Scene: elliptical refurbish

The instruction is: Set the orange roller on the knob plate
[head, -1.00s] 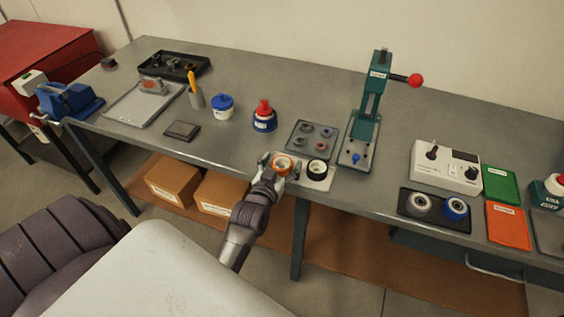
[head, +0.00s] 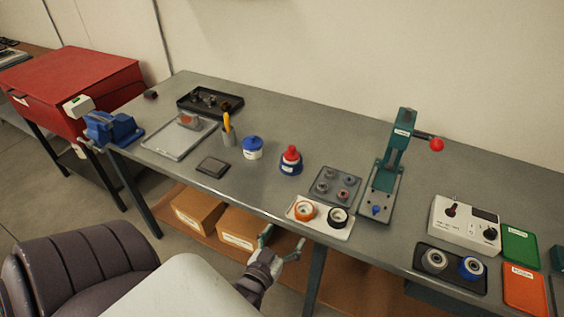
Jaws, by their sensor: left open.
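The orange roller (head: 304,210) sits on the left part of a white tray (head: 320,228) at the table's front edge, next to a black roller (head: 338,216). A grey plate with several small round knobs (head: 324,174), which looks like the knob plate, lies just behind the tray. No roller is on it. My left gripper (head: 281,240) is open and empty, in front of the table edge, below and to the left of the orange roller and apart from it. My right gripper is not in view.
A green press (head: 393,165) stands right of the knob plate. A red-capped bottle (head: 291,161) and a blue-lidded jar (head: 253,148) stand to its left. A dark tray (head: 451,281) with grey and blue rollers lies at right. Table between bottle and tray is clear.

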